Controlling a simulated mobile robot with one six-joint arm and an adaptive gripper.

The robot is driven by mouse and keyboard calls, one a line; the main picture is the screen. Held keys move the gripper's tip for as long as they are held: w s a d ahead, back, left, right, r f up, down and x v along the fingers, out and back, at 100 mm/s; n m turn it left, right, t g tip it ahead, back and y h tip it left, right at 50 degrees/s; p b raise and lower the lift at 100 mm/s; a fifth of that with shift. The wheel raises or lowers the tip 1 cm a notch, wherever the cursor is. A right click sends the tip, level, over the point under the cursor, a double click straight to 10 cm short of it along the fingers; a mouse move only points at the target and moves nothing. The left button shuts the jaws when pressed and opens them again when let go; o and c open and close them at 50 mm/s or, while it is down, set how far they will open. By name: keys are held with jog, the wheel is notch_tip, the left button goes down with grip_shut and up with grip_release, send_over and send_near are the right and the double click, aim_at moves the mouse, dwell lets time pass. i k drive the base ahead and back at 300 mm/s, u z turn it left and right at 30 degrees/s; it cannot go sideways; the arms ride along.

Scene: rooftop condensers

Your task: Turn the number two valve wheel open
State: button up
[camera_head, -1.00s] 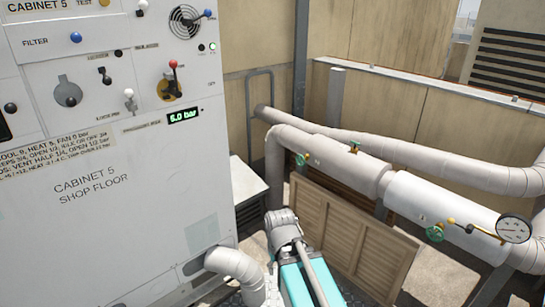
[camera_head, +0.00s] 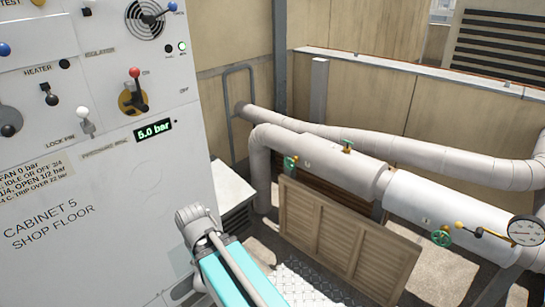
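Three small valve wheels show on the thick white pipe at the right. One green wheel (camera_head: 290,163) is at the pipe's left end. A third, larger green wheel (camera_head: 441,236) is on the front at the right, beside a lever with yellow and orange knobs (camera_head: 468,229). Small tags on the pipe are too small to read, so I cannot tell which wheel is number two. My gripper is not in view.
A white cabinet marked CABINET 5 SHOP FLOOR (camera_head: 95,200) fills the left, with switches and a 5.0 bar display (camera_head: 154,130). A slatted wooden panel (camera_head: 345,240) leans below the pipe. A round gauge (camera_head: 526,230) is at the far right.

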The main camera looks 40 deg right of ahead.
aim_at(292, 161)
jog(key=z, duration=0.1)
jog(key=i, duration=0.75)
jog(key=z, duration=0.55)
jog(key=i, duration=0.55)
jog(key=z, duration=0.55)
